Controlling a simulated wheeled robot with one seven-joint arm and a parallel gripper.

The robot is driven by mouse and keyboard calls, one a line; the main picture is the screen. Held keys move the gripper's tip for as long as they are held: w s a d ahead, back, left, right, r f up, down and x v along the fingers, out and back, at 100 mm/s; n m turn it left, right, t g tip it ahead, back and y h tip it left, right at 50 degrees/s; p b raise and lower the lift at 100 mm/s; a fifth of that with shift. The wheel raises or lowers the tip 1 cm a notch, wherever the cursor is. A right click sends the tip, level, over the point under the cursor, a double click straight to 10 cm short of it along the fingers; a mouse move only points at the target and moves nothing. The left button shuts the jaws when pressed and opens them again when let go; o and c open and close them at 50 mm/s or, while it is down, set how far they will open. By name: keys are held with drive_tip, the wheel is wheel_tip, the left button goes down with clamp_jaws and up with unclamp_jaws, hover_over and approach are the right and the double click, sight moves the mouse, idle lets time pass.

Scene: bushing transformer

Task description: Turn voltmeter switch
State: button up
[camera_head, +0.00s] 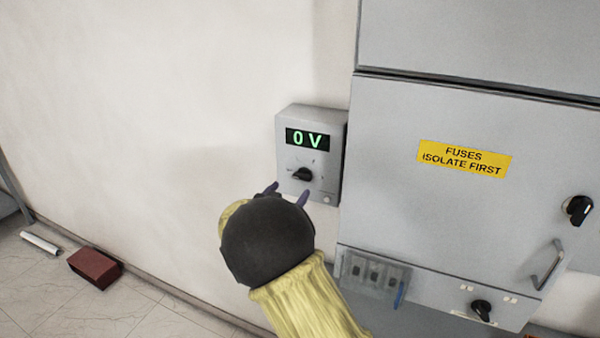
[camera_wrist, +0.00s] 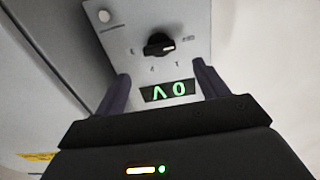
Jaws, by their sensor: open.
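The voltmeter (camera_head: 284,153) is a small grey box on the wall, with a green "0 V" display (camera_head: 307,139). Its black rotary switch (camera_head: 302,175) sits below the display, with small marks around it. My gripper (camera_head: 287,192) is open, its two purple-grey fingers apart and pointing at the lower part of the box. In the wrist view the box face appears upside down, and the switch (camera_wrist: 158,45) lies beyond and between the open fingertips (camera_wrist: 161,70). The fingers do not hold it. Whether they touch the box face is unclear.
A grey cabinet (camera_head: 430,220) with a yellow "FUSES ISOLATE FIRST" label (camera_head: 464,158), a black knob (camera_head: 578,210) and a handle (camera_head: 548,265) stands close on the right. Bare wall (camera_head: 180,110) is at left. A brown block (camera_head: 95,267) lies on the floor.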

sight(301, 177)
drive_tip(key=p+x, duration=0.3)
drive_tip(key=x, duration=0.4)
drive_tip(key=shift+r, duration=0.1)
drive_tip(key=shift+w+d, duration=0.15)
drive_tip(key=shift+w, duration=0.35)
drive_tip(key=shift+c, duration=0.2)
drive_tip(key=c, duration=0.9)
